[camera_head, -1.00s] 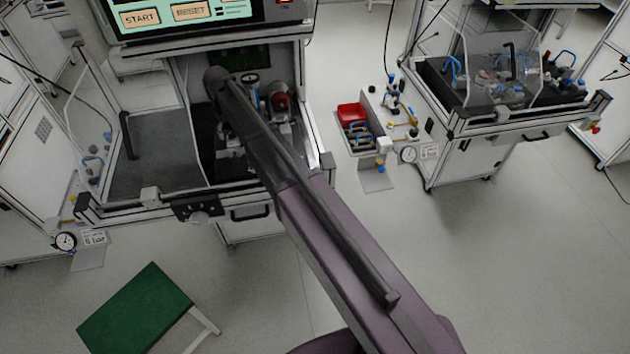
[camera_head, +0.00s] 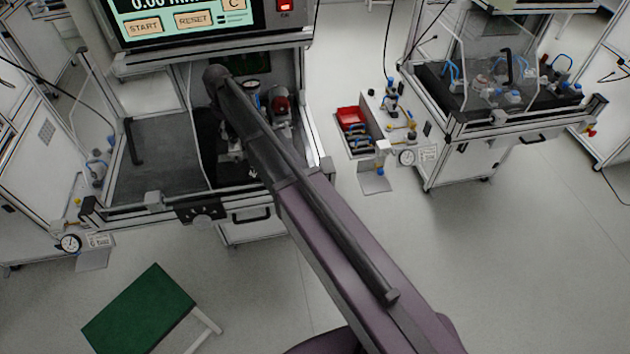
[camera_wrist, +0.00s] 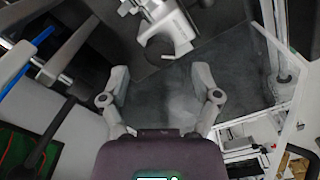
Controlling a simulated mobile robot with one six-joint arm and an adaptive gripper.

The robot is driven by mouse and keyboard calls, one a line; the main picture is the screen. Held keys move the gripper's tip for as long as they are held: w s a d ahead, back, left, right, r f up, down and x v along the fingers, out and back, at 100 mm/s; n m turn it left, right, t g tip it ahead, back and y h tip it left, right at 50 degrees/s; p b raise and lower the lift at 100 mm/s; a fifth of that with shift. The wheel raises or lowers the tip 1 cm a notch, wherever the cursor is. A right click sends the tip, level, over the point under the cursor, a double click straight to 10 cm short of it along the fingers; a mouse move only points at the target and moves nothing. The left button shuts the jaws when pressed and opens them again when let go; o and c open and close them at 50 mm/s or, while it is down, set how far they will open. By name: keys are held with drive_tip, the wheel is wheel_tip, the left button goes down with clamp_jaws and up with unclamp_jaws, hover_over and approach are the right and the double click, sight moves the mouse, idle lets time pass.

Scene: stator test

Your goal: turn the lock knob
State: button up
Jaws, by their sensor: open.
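In the wrist view I cannot make out a lock knob. My gripper (camera_wrist: 160,82) is open and empty there, its two fingers spread over a dark grey floor surface. A pale metal fixture (camera_wrist: 170,30) stands beyond the fingertips, apart from them. In the head view my arm crosses the station's opening, and my gripper is hidden.
The station has a START and RESET screen (camera_head: 185,18) above and a clear panel at its left. A red bin (camera_head: 351,117) stands on a side shelf to the right. A second station (camera_head: 500,118) is farther right. A green stool (camera_head: 140,308) stands on the floor at lower left.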

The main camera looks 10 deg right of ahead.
sight(232, 137)
drive_tip(key=shift+r+p, duration=5.3)
drive_tip(key=shift+r, duration=0.35)
drive_tip(key=s+d+f+m+b, duration=0.3)
drive_tip(key=s+d+f+b, duration=0.3)
drive_tip(key=s+d, duration=0.1)
drive_tip(key=s+d+f+m+b, duration=0.3)
drive_tip(key=s+d+f+b, duration=0.3)
drive_tip(key=s+d, duration=0.1)
drive_tip(key=s+d+f+m+b, duration=0.3)
drive_tip(key=s+d+f+b, duration=0.2)
drive_tip(key=s, duration=0.3)
drive_tip(key=shift+d+f+b, duration=0.2)
drive_tip(key=shift+d, duration=0.25)
drive_tip(key=shift+d+f+b, duration=0.2)
drive_tip(key=shift+d, duration=0.25)
drive_tip(key=shift+s+d+f+m+b, duration=0.35)
drive_tip(key=shift+s+d+m, duration=0.05)
drive_tip(key=shift+s, duration=0.15)
drive_tip(key=s, duration=0.1)
drive_tip(key=s+d+m, duration=0.1)
drive_tip(key=shift+s+d, duration=0.3)
drive_tip(key=shift+s, duration=0.1)
